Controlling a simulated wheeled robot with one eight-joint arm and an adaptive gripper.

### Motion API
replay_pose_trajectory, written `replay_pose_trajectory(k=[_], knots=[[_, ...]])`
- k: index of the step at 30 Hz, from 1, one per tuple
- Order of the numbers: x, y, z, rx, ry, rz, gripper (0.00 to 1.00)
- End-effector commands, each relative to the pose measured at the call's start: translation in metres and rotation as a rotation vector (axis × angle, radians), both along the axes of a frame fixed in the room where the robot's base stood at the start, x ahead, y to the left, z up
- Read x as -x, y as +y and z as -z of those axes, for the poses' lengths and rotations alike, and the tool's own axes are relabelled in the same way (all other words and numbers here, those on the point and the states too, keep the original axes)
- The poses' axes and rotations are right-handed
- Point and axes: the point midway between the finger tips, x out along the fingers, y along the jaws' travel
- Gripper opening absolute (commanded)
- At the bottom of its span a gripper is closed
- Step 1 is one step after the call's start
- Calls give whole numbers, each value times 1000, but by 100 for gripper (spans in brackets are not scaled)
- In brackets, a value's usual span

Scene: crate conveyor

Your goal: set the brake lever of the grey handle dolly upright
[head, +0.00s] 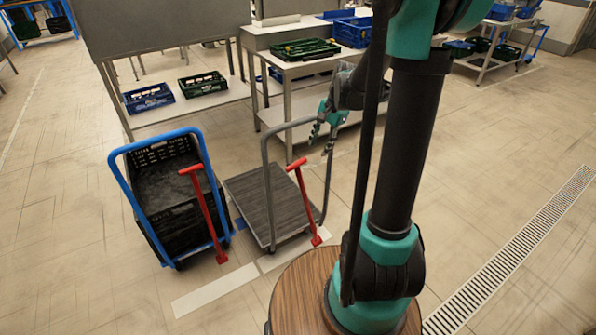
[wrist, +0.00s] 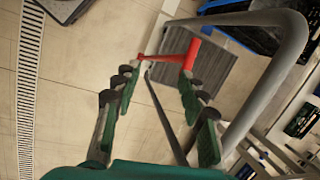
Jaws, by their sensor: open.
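The grey handle dolly (head: 246,192) stands on the floor in the head view, with a flat, empty, dark ridged deck and a tall grey hoop handle (head: 264,160). Its red brake lever (head: 307,205) has a short crossbar on top and leans up and left from a foot by the deck's near right corner. My gripper (head: 320,146) is open and empty, above and to the right of the lever's top, near the handle. In the wrist view, the lever (wrist: 191,54) shows beyond and between the open fingers (wrist: 155,78), apart from them. The handle (wrist: 285,65) curves past the right finger.
A blue-handled dolly (head: 123,190) with a black crate (head: 165,215) and its own red lever (head: 208,213) stands close on the left. Tables with crates (head: 304,50) are behind. Floor is clear to the right, with a drain grating (head: 515,250).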

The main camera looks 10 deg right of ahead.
Motion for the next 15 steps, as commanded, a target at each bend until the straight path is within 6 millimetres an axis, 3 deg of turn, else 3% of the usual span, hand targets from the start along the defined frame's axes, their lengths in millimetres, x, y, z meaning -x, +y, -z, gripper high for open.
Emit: replay_pose_trajectory(k=[1, 6, 10, 15], knots=[[-19, 0, 2, -24, 36, 56, 42], [-62, 0, 9, -90, 156, 229, 42], [-81, 0, 15, -119, 218, 311, 42], [-89, 1, 19, -131, 250, 352, 42]])
